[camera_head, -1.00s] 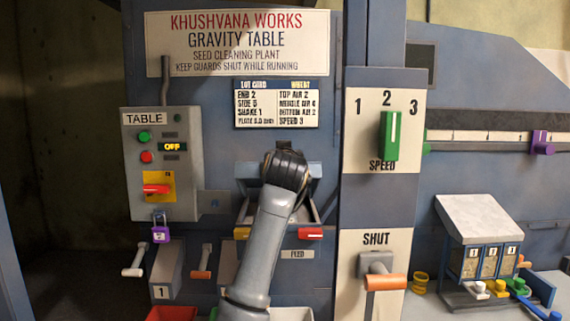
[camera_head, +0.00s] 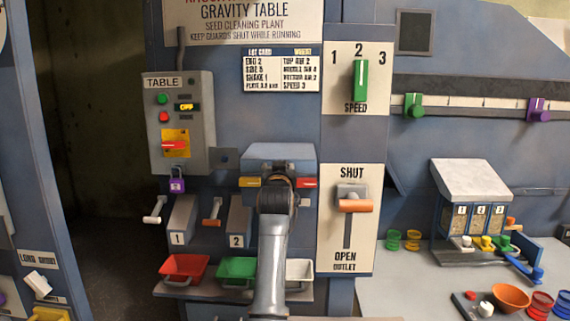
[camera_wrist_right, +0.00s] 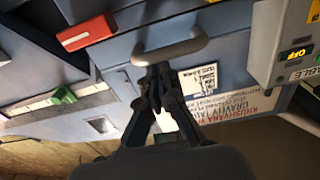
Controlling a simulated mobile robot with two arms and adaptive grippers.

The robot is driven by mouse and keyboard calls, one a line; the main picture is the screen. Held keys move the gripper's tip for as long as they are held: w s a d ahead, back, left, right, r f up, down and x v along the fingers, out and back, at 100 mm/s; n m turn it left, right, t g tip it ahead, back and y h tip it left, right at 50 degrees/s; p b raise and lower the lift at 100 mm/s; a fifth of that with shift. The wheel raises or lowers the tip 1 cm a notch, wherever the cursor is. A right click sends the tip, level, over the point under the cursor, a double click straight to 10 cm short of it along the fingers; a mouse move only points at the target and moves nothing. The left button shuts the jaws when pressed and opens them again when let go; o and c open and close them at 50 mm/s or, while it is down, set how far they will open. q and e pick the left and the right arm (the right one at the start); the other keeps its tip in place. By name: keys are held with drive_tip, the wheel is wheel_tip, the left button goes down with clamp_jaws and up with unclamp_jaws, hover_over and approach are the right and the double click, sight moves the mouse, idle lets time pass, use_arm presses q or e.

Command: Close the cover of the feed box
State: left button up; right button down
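The feed box cover (camera_head: 278,152) is blue-grey and lies low over the feed box, with no open inside showing in the head view; I cannot tell if it is fully seated. A yellow latch (camera_head: 250,182) and a red latch (camera_head: 306,183) sit on either side of the box front. My right gripper (camera_head: 277,180) is in front of the box and hides its middle. In the wrist view, its fingers (camera_wrist_right: 158,72) are together, with tips at a grey bar handle (camera_wrist_right: 170,50); nothing shows held. The red latch (camera_wrist_right: 86,32) is beside the handle. My left gripper is out of view.
Red (camera_head: 181,268), green (camera_head: 237,268) and white (camera_head: 299,271) bins stand below the box. The orange-handled outlet lever (camera_head: 354,205) is right of it, the table control box (camera_head: 180,124) left. A bench (camera_head: 400,270) with small parts is at right.

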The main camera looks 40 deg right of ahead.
wheel_tip(320, 180, down, 2)
drive_tip(key=shift+w+f, duration=0.1)
drive_tip(key=r+v, duration=0.2)
drive_tip(key=v, duration=1)
